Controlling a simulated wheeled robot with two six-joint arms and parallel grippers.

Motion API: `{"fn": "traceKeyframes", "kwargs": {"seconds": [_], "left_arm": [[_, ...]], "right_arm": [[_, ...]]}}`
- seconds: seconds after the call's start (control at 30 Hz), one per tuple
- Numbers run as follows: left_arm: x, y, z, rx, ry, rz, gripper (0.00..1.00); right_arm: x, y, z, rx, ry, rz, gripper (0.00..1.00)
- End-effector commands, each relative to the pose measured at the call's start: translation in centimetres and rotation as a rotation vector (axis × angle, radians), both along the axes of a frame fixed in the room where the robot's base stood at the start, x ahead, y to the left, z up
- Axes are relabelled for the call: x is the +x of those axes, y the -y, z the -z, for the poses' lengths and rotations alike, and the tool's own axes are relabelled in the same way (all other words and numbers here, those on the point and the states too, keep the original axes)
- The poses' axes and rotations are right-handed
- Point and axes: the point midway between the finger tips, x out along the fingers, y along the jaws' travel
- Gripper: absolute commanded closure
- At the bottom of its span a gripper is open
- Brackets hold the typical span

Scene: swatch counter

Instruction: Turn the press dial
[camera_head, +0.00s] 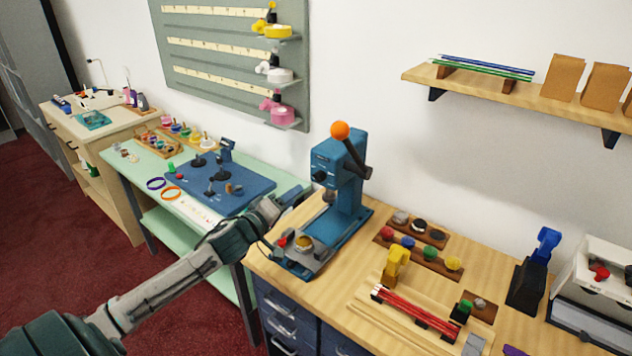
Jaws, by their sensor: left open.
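The blue press (347,190) stands on the wooden counter, with an orange ball (340,131) on its lever. A small black knob (320,176) on the front of its head looks like the press dial. Its marking is too small to read. My left gripper (284,205) reaches in from the lower left. It is open, to the left of the press and below the knob, apart from the knob. Its fingers are small and partly merge with the blue background. A red-and-gold piece (303,242) sits on the press base. My right gripper is not in view.
A green table (135,172) with a blue board (225,180) stands left of the press. On the counter right of it are a tray of coloured caps (421,256), a yellow clamp (395,266) and red rods (417,312). A wall shelf (480,92) hangs above.

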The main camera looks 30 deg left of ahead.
Motion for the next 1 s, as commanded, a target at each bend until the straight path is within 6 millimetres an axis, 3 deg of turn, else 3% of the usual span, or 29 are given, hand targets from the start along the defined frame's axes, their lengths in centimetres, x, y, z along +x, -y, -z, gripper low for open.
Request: {"fn": "traceKeyframes", "kwargs": {"seconds": [0.8,1.0], "left_arm": [[8.5,0.7,0.0,-0.003,0.000,0.000,0.51],[9.8,0.8,0.0,-0.001,0.000,0.002,0.51]], "right_arm": [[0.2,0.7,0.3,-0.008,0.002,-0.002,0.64],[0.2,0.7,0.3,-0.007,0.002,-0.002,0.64]]}}
